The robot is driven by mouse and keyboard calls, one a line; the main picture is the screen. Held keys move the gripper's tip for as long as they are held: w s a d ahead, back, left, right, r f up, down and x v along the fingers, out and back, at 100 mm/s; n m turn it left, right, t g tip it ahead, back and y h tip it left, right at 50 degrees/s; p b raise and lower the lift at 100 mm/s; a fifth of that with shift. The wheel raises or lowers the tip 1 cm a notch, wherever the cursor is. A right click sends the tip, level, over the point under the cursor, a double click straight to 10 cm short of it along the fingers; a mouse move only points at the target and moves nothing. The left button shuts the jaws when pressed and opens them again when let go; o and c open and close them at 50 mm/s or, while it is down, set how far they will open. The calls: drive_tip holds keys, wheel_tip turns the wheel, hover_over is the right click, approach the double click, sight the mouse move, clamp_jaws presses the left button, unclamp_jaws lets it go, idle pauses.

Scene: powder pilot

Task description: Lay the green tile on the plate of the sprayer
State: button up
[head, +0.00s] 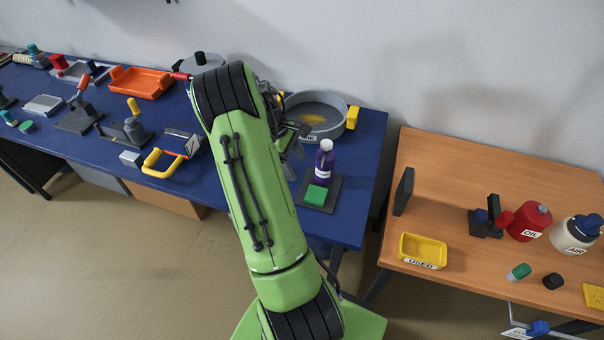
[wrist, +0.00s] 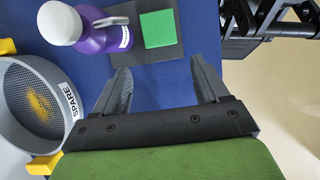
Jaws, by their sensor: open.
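The green tile (head: 316,195) lies flat on the dark plate (head: 333,197) of the sprayer, in front of the purple bottle (head: 324,166) with a white cap. In the wrist view the tile (wrist: 157,29) lies inside the plate's edges (wrist: 148,55), beside the purple bottle (wrist: 100,33). My gripper (wrist: 160,78) is open and empty. Its fingertips point toward the plate and are apart from the tile. In the head view my gripper (head: 294,138) is partly hidden by my green arm, just left of the bottle.
A grey round sieve (head: 318,108) with yellow blocks stands behind the bottle and close to my gripper's side. An orange table with a yellow tray (head: 423,249) stands at the right. Blue tabletop is clear left of the plate.

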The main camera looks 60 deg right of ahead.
drive_tip(key=w+a+r+m+t, duration=0.1)
drive_tip(key=w+a+r+t, duration=0.2)
drive_tip(key=a+r, duration=0.6)
drive_tip(key=w+a+r+t, duration=0.3)
drive_tip(key=a+r, duration=0.5)
drive_tip(key=a, duration=0.4)
drive_tip(key=s+a+r+t, duration=0.3)
drive_tip(key=s+a, duration=0.7)
drive_tip(key=a, duration=0.4)
drive_tip(key=shift+s+a+m+t+y, duration=0.2)
drive_tip(key=shift+a+m+t+y, duration=0.1)
drive_tip(key=shift+a+m+t, duration=0.15)
drive_tip(key=shift+d, duration=0.1)
